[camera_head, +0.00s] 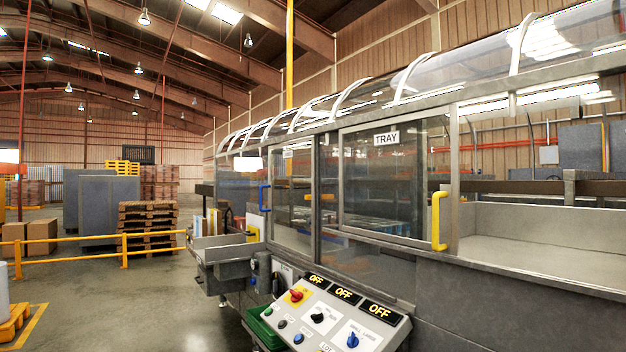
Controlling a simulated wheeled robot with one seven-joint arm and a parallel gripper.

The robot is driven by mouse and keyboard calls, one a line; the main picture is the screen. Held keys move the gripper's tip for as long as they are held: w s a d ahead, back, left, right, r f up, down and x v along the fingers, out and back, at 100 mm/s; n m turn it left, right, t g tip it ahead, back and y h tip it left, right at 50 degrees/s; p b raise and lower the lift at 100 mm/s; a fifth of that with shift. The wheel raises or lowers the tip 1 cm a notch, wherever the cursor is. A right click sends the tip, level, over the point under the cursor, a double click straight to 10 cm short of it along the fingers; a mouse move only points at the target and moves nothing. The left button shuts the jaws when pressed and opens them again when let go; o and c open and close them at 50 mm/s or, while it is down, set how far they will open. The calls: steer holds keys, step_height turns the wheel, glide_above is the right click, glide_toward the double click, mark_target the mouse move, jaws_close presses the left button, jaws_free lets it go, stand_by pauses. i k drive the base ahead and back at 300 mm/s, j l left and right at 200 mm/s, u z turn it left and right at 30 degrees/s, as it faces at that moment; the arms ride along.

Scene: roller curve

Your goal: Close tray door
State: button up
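The tray door (384,190) is a framed clear panel on the front of a long machine, with a white "TRAY" label (386,139) near its top. A yellow handle (436,222) stands upright at its right edge. To the right of the handle is a wide opening with a bare metal tray surface (545,238) inside. The door stands to the left of this opening and does not cover it. My gripper is not in view.
Another clear panel with a blue handle (263,198) is to the left. A sloped control panel (335,318) with knobs and "OFF" displays juts out below. A metal trough (222,255) sticks out at the left. Open floor (160,300) lies further left, with a yellow railing (95,240).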

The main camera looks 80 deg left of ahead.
mark_target(449, 194)
steer(key=j+u, duration=0.1)
steer(key=u, duration=2.25)
steer(key=i+j, duration=0.1)
steer(key=j, duration=0.45)
steer(key=i+j+z, duration=0.1)
steer(key=j, duration=0.5)
steer(key=i+j+z, duration=0.1)
steer(key=i, duration=0.65)
steer(key=i+l, duration=0.2)
